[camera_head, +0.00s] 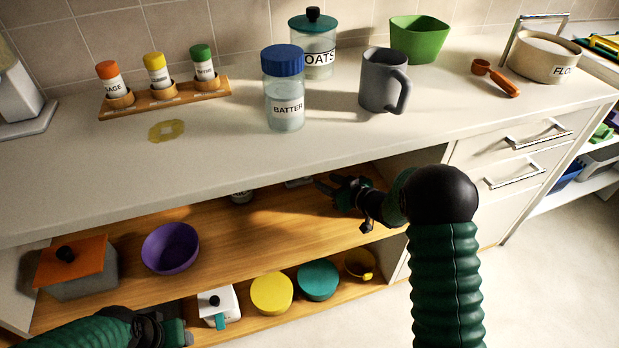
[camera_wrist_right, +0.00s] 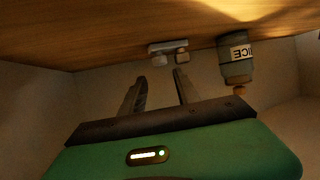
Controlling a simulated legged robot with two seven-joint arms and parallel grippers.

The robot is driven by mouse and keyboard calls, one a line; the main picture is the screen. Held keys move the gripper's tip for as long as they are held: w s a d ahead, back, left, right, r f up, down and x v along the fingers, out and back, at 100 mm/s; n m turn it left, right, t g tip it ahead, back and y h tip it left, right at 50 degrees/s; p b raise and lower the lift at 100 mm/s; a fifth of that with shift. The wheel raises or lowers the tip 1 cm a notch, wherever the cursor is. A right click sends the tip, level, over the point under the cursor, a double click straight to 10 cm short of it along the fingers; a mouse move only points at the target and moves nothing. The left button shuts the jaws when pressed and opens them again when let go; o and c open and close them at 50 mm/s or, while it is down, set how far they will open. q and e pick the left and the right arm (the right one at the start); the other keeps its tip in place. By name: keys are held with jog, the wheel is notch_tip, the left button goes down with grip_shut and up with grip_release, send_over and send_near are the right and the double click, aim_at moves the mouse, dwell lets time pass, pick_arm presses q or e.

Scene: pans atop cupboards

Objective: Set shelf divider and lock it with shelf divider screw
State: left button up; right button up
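My right gripper (camera_head: 332,187) reaches into the upper shelf compartment under the counter. In the right wrist view its two fingers (camera_wrist_right: 160,82) are apart with nothing between them. A small grey-white fitting (camera_wrist_right: 168,52) lies on the wooden shelf just beyond the fingertips; a pale piece (camera_head: 298,182) shows near the gripper in the head view. I cannot tell whether this is the divider or its screw. No upright divider panel is clearly visible. My left gripper (camera_head: 178,333) is low at the bottom left, in front of the lower shelf; its fingers are unclear.
A jar (camera_wrist_right: 236,58) stands close beside the fitting. The upper shelf (camera_head: 225,232) also holds a purple bowl (camera_head: 170,248) and an orange-lidded box (camera_head: 75,265). The counter (camera_head: 220,155) overhangs the right gripper.

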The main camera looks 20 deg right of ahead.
aim_at(310, 181)
jog(key=b+x, duration=0.3)
jog(key=x, duration=0.6)
jog(key=shift+w+a+f, duration=0.1)
jog(key=shift+w+f, duration=0.15)
jog(key=shift+f, duration=0.05)
jog(key=shift+w+a, duration=0.1)
jog(key=shift+w, duration=0.3)
grip_shut()
dwell(0.4)
